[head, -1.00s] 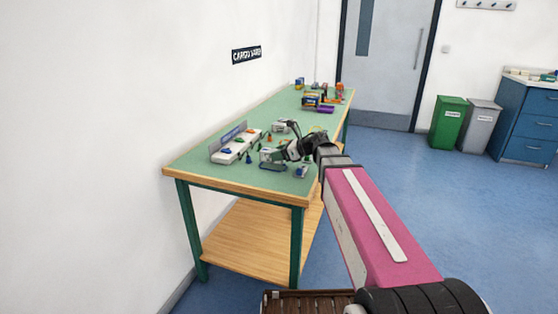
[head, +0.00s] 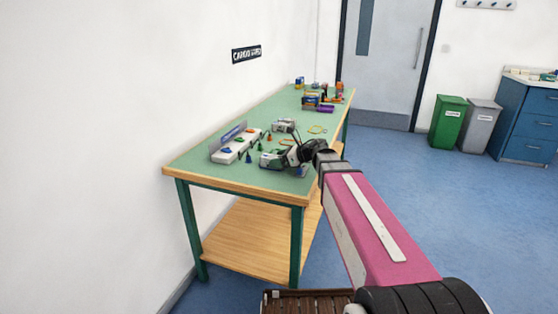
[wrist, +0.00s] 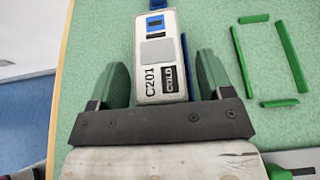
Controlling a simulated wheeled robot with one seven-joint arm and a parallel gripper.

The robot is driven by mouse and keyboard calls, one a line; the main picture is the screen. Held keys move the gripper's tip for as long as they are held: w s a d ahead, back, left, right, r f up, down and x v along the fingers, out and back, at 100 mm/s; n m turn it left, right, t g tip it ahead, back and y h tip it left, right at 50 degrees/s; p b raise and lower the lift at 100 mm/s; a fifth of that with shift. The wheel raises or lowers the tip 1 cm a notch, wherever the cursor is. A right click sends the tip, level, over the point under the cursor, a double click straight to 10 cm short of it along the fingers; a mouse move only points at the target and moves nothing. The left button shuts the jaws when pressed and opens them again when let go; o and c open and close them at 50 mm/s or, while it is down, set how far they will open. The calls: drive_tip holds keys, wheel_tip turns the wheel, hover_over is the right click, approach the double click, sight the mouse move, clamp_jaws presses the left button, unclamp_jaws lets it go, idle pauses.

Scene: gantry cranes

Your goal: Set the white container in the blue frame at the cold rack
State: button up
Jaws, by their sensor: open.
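The white container (wrist: 158,60), marked C201 and COLD with a blue square near its far end, lies between my gripper's fingers in the wrist view. My gripper (wrist: 158,82) is open, with a gap on each side of the container. Parts of the blue frame (wrist: 185,62) show along the container's right side and beyond its far end. The rest of the frame is hidden, so I cannot tell whether the container is fully seated. In the head view my gripper (head: 292,156) is low over the near part of the green table.
A green frame (wrist: 283,58) lies empty on the table to the right in the wrist view.

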drive_tip(key=v, duration=1.2)
drive_tip(key=shift+r, duration=0.15)
